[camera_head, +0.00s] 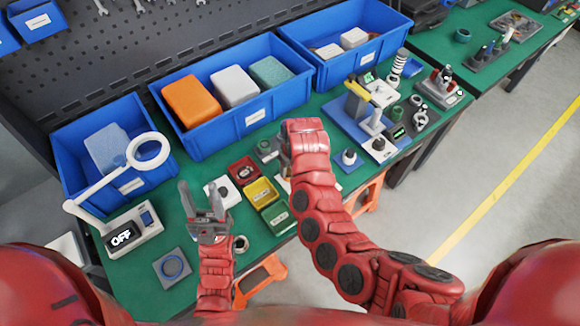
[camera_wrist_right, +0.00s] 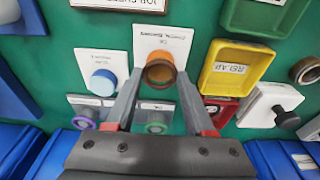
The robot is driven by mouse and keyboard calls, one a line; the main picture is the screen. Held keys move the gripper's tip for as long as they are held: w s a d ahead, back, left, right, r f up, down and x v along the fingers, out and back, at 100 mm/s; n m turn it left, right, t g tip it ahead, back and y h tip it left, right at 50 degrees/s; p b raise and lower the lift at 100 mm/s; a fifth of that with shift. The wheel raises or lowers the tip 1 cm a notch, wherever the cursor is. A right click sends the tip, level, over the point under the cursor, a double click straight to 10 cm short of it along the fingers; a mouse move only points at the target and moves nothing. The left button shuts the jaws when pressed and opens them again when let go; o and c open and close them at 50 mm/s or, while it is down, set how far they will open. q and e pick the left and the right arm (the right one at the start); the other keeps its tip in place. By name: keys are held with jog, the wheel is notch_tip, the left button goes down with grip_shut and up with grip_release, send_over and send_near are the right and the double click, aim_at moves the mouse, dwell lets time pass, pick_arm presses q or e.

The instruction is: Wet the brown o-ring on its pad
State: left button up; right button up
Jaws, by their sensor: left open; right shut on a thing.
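I cannot tell whether this held thing touches the pad or is the o-ring. A dark brownish ring (camera_wrist_right: 305,70) lies at the right edge of the right wrist view; I cannot tell if it is the brown o-ring. In the head view my red right arm hides its gripper and the work below. My left gripper (camera_head: 203,201) is open and empty above the green table, left of the small bins.
A yellow bin (camera_wrist_right: 233,69) and a black-knobbed white block (camera_wrist_right: 269,105) are beside the right gripper. A magnifier lamp (camera_head: 104,186) stands left; large blue bins (camera_head: 205,147) line the back.

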jog(key=shift+f, duration=0.45)
dwell(0.7)
dwell(1.0)
jog(key=shift+r+p, duration=0.4)
jog(key=shift+r, duration=0.35)
jog(key=shift+r+p, duration=1.1)
jog(key=shift+r, duration=0.7)
